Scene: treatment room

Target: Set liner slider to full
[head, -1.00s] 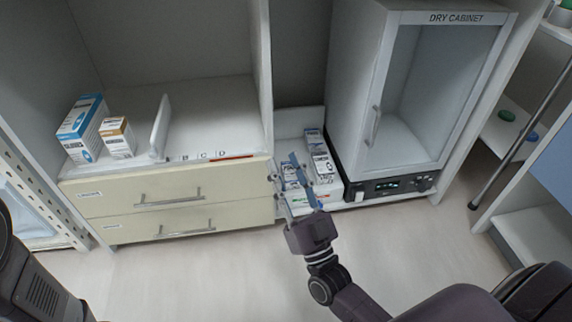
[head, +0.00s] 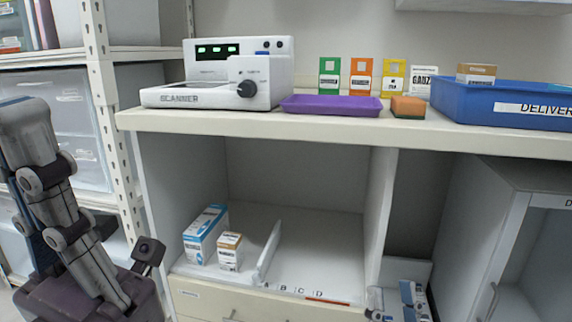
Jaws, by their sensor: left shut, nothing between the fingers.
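A thin white upright plate (head: 268,252) stands on the shelf of the open cabinet bay, right of two boxes. It may be the liner slider; no label on it can be read. The letters A to D and a red mark (head: 328,301) run along the shelf's front edge to its right.
A blue-white box (head: 206,235) and a small brown-white box (head: 229,252) stand left of the plate. Above are a scanner (head: 215,78), a purple tray (head: 331,106), an orange-brown block (head: 408,106) and a blue delivery bin (head: 500,101). The shelf right of the plate is clear.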

